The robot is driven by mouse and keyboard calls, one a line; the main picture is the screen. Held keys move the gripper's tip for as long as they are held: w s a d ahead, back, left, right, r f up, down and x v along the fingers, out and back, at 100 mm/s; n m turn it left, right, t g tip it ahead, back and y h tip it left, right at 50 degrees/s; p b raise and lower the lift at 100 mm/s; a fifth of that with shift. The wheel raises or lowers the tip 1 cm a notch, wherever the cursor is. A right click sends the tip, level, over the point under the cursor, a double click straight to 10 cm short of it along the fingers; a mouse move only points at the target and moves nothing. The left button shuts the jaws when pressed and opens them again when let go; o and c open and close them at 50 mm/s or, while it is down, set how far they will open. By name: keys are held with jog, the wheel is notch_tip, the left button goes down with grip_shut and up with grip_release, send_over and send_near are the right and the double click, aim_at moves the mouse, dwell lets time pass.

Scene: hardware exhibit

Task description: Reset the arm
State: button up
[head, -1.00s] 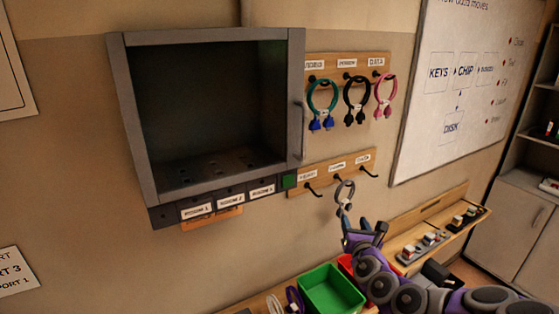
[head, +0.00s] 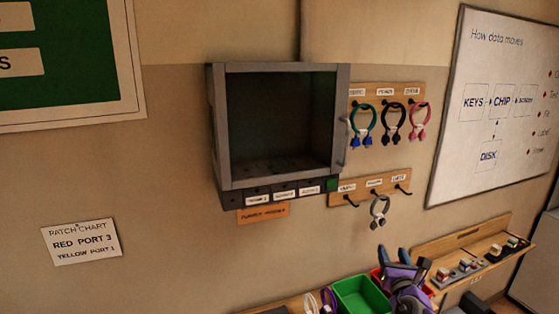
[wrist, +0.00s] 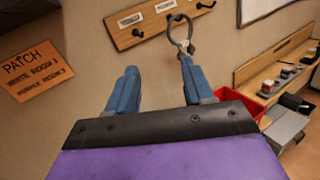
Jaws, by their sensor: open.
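My gripper (head: 393,256) is at the lower middle right of the head view, in front of the wall and below the lower hook rack (head: 372,187). In the wrist view my gripper (wrist: 157,72) has its two blue fingers wide apart with nothing between them. A grey cable loop (head: 379,211) hangs from the middle hook of the lower rack. In the wrist view the loop (wrist: 180,35) shows just above the right fingertip; it looks apart from it. My arm is folded at the bottom of the head view and partly hides the bins.
An open grey cabinet (head: 218,130) is on the wall. Teal, black and pink cables (head: 420,125) hang on the upper rack. A green bin (head: 360,296) and red bin (wrist: 237,102) stand below. A shelf (head: 462,241) with small parts is at right.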

jog(key=s+a+r+n+y+b, duration=0.25)
jog(key=a+r+n+y, duration=0.45)
jog(key=a, duration=0.4)
jog(key=s+a+r+n+y+b, duration=0.2)
jog(key=s+a+r+n+y, duration=0.25)
jog(key=a+n+y, duration=0.55)
jog(key=s+a+f+n+g+y+b, duration=0.1)
jog(key=s+a+f+n+g+y, duration=0.1)
jog(key=s+a+n+g, duration=0.55)
jog(key=s+a+f+n+g+y+b, duration=0.1)
jog(key=s+a+f+n+g+b, duration=0.1)
jog(key=s+a+n+g, duration=0.55)
jog(key=s+a+f+n+g+h+b, duration=0.1)
jog(key=s+f+n+g+h+b, duration=0.5)
jog(key=s+f, duration=0.95)
jog(key=s+d+f+h, duration=0.2)
jog(key=d+f+h, duration=0.1)
jog(key=d, duration=0.3)
jog(key=s+d+f+h, duration=0.3)
jog(key=d+h, duration=0.2)
jog(key=d, duration=0.2)
jog(key=s+d+f+h+b, duration=0.1)
jog(key=s+d+f+h, duration=0.2)
jog(key=d, duration=0.4)
jog(key=shift+s+f+n+t+h, duration=0.15)
jog(key=shift+f+n+t+h, duration=0.25)
jog(key=shift+f+h, duration=0.1)
jog(key=shift+a, duration=0.1)
